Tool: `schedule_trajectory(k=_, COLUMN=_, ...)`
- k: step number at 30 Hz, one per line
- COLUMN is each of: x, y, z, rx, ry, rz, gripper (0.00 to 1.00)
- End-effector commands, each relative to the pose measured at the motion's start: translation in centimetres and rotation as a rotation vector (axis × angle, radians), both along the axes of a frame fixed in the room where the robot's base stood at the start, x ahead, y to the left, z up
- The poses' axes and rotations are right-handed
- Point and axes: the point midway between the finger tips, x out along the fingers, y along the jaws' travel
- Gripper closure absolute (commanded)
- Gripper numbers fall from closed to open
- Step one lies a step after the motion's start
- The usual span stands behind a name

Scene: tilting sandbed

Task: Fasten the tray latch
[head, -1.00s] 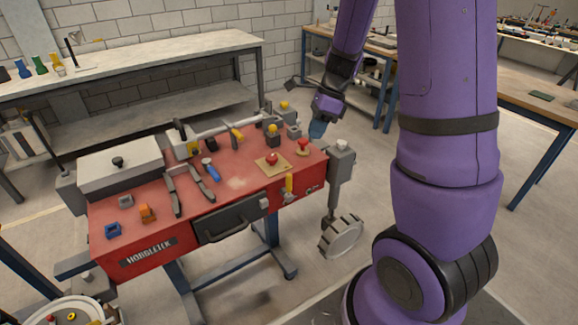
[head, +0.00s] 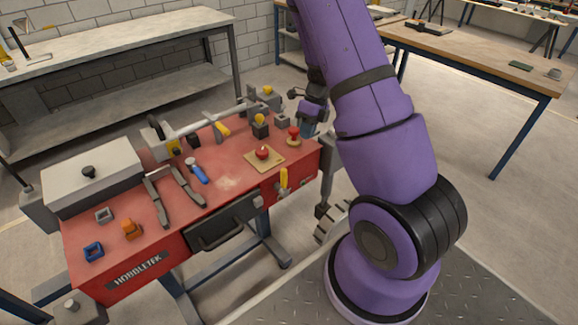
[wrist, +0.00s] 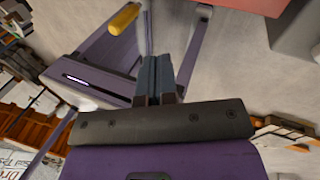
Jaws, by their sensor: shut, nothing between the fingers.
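A dark grey tray front (head: 224,222) with a black bar handle sits in the front face of the red bench (head: 110,235). A small grey block (head: 258,201) at its upper right corner may be the tray latch; I cannot tell for sure. A yellow-handled lever (head: 284,180) stands just right of it. My gripper (head: 307,133) is at the bench's right end, close to the red mushroom knob (head: 293,134). In the wrist view its blue-grey fingers (wrist: 156,62) are together and empty. A yellow handle (wrist: 124,18) shows at the upper left there.
The bench top carries a red button on a tan plate (head: 263,155), a blue-handled tool (head: 197,171), grey forked arms (head: 159,198) and a white lidded box (head: 93,175). My arm hides the floor to the right. A wooden table (head: 470,55) stands behind.

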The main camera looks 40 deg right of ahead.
Motion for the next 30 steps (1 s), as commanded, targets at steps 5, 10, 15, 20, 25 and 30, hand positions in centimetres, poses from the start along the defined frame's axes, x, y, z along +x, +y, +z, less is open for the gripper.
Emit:
schedule_trajectory(k=5, x=0.0, y=0.0, z=0.0, rx=0.000, ry=-0.001, rz=0.002, gripper=1.00)
schedule_trajectory(k=10, x=-0.1, y=0.4, z=-1.1, rx=0.001, ry=0.002, rz=0.003, gripper=1.00)
schedule_trajectory(k=15, x=-0.4, y=1.4, z=-3.6, rx=0.002, ry=0.004, rz=0.003, gripper=1.00)
schedule_trajectory(k=20, x=-0.7, y=2.5, z=-6.4, rx=0.002, ry=0.004, rz=0.002, gripper=1.00)
schedule_trajectory(k=25, x=-0.9, y=3.6, z=-9.2, rx=0.000, ry=0.003, rz=0.002, gripper=1.00)
schedule_trajectory(k=30, x=-1.4, y=6.0, z=-9.3, rx=0.000, ry=-0.001, rz=0.006, gripper=1.00)
